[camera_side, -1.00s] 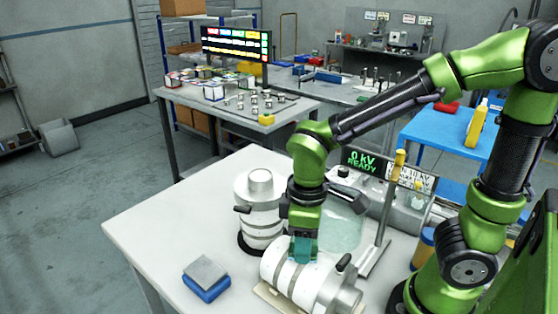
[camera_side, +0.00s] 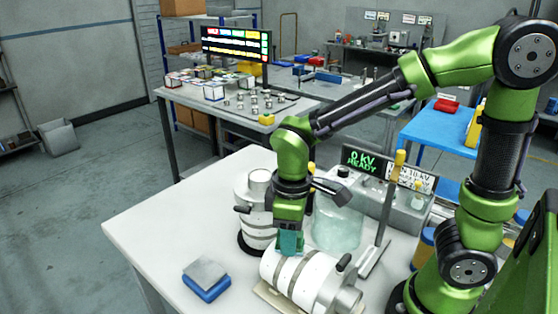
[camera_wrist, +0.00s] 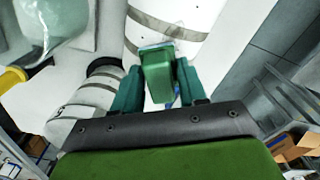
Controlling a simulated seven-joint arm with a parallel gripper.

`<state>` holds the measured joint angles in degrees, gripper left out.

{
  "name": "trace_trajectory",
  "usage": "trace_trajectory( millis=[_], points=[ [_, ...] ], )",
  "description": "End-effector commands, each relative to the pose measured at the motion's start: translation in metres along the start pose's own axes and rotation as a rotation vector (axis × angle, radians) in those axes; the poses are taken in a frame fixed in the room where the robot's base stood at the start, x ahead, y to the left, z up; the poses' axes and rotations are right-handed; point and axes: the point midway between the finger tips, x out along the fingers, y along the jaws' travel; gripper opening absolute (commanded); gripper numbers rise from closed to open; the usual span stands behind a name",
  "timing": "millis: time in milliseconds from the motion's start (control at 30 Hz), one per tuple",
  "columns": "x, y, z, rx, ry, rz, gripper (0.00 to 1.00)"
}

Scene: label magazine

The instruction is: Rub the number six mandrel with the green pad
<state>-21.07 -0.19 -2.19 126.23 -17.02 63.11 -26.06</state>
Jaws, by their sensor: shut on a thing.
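A white cylinder (camera_side: 285,268) with grey bands lies on its side in a cradle near the table's front. I cannot read a number on it, so I cannot tell whether it is the number six mandrel. My gripper (camera_side: 291,246) is over its left part, pointing down. It is shut on the green pad (camera_wrist: 158,76), which sits between both fingers in the wrist view. In the side view the fingers mostly hide the pad. The pad's far end overlaps the white cylinder in the wrist view (camera_wrist: 180,22); I cannot tell whether they touch.
An upright banded white cylinder (camera_side: 256,205) stands close behind my gripper. A glass vessel (camera_side: 338,225) and a display reading "0 kV READY" (camera_side: 363,160) are behind right. A blue block with a grey top (camera_side: 206,280) lies at the front left. The left tabletop is clear.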

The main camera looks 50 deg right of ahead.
Motion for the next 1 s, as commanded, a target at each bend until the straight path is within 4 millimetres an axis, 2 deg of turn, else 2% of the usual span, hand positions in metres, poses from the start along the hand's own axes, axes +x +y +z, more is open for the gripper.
trace_trajectory(
  millis=[133,200,267,800,1000],
  points=[
    [0.001,0.007,-0.012,0.002,-0.001,0.0,0.17],
    [-0.006,0.006,-0.012,0.0,0.002,0.0,0.17],
    [-0.023,0.006,-0.012,0.002,0.008,0.001,0.17],
    [-0.07,0.006,-0.011,0.002,0.002,0.0,0.17],
    [-0.082,0.006,-0.011,0.001,0.001,0.0,0.17]
  ],
)
